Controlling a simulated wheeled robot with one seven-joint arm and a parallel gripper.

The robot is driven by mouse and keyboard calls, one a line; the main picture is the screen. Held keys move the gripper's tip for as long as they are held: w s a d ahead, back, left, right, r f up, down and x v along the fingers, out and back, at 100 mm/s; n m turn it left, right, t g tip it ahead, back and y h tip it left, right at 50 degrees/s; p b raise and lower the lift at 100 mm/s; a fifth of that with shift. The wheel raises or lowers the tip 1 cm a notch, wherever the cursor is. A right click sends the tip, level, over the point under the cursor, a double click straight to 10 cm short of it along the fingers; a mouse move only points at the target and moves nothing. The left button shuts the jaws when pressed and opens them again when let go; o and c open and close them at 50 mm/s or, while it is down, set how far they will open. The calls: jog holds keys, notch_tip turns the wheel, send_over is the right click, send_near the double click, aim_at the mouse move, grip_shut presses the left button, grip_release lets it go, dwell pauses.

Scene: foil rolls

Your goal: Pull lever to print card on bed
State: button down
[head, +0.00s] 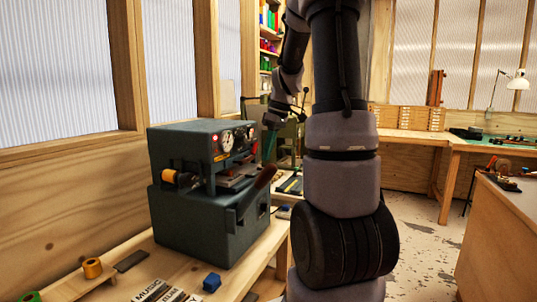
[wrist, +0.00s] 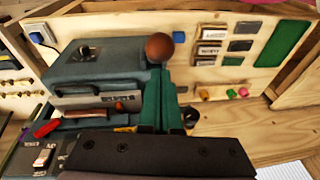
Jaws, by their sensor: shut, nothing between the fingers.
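The grey-green press (head: 205,215) stands on the bench in the head view, with gauges on its upper front. Its lever (head: 265,178) has a brown handle sticking out at the front right. In the wrist view the lever's round brown end (wrist: 159,47) shows just beyond my fingertips. My gripper (head: 268,150) is shut and empty, close above and behind the handle in the head view. Its green fingers (wrist: 160,78) lie together beside the press; I cannot tell if they touch the lever. The bed (head: 237,180) is partly visible inside the press opening; a card on it cannot be made out.
A gold foil roll (head: 181,178) is mounted on the press's side. Another gold roll (head: 92,267), a blue block (head: 211,282) and printed cards (head: 158,291) lie on the near bench. My arm hides much of the middle. Floor is open at right, before a wooden cabinet (head: 500,235).

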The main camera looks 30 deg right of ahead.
jog(key=shift+s+d+f, duration=0.1)
jog(key=shift+s+f, duration=0.05)
jog(key=shift+f, duration=0.1)
